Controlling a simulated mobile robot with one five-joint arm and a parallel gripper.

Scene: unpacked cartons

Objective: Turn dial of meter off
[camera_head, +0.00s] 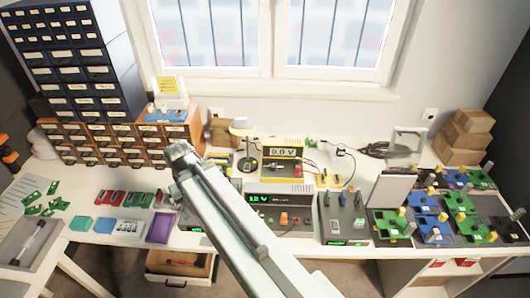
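A yellow-framed meter (281,152) stands at the back of the workbench, right of my arm, with a display reading about "0.0 V". Small dark and red parts show on its lower front. I cannot clearly make out its dial or the dial's setting. My gripper (179,156) is left of the meter, above the bench in front of the small brown drawers, and apart from the meter. It is too small and too edge-on to tell whether it is open or shut. I see nothing held in it.
A dark unit (268,200) with green digits and an orange part stands in front of the meter. A small black stand (248,163) is beside the meter's left. Dark drawers (75,52) rise at left. Boards with coloured parts (437,228) crowd the right. An open drawer (176,281) juts out below.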

